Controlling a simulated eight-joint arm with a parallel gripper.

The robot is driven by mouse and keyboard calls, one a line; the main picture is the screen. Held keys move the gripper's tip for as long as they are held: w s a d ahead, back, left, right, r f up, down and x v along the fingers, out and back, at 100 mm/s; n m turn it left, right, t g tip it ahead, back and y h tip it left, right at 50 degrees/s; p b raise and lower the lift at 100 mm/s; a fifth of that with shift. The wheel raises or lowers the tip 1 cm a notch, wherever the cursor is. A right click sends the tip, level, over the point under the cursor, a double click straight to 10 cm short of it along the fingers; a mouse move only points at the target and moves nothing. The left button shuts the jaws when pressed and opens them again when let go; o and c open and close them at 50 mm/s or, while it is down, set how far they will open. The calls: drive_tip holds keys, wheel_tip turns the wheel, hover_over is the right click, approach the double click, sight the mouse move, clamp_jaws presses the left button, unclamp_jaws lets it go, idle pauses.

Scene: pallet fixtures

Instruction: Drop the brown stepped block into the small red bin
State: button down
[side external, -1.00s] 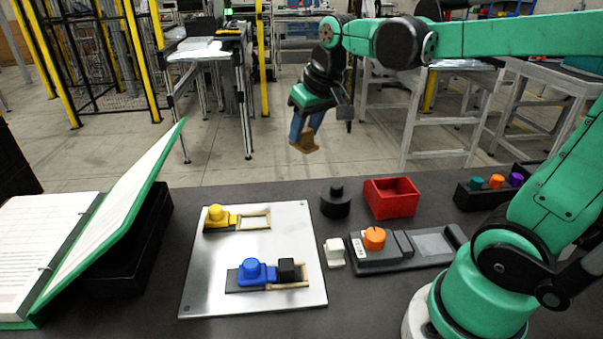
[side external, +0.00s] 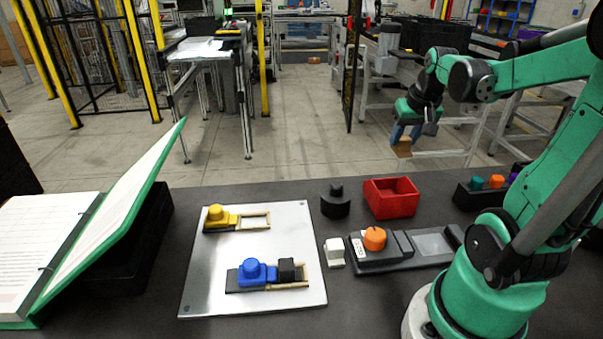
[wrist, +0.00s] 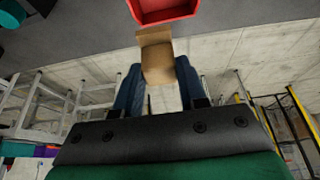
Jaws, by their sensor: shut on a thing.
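The brown stepped block (side external: 402,149) is held in the air by my gripper (side external: 404,136), whose blue fingers are shut on it. In the wrist view the block (wrist: 157,60) sits between the two blue fingers of my gripper (wrist: 158,85). The small red bin (side external: 391,199) stands on the dark table, open at the top and empty as far as I can see. In the side view the block appears above the bin and a little to its right. In the wrist view part of the bin (wrist: 163,12) shows at the top edge, just beyond the block.
A black stepped cylinder (side external: 335,203) stands left of the bin. In front are a grey fixture (side external: 386,262) with an orange knob and a white block (side external: 334,252). A black tray (side external: 478,199) with coloured pegs is at right. A metal plate (side external: 203,287) carries yellow and blue parts.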

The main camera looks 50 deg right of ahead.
drive_tip(key=shift+f, duration=0.9)
drive_tip(key=shift+c, duration=2.1)
unclamp_jaws()
drive_tip(key=shift+v, duration=2.8)
drive_tip(key=shift+a, duration=0.1)
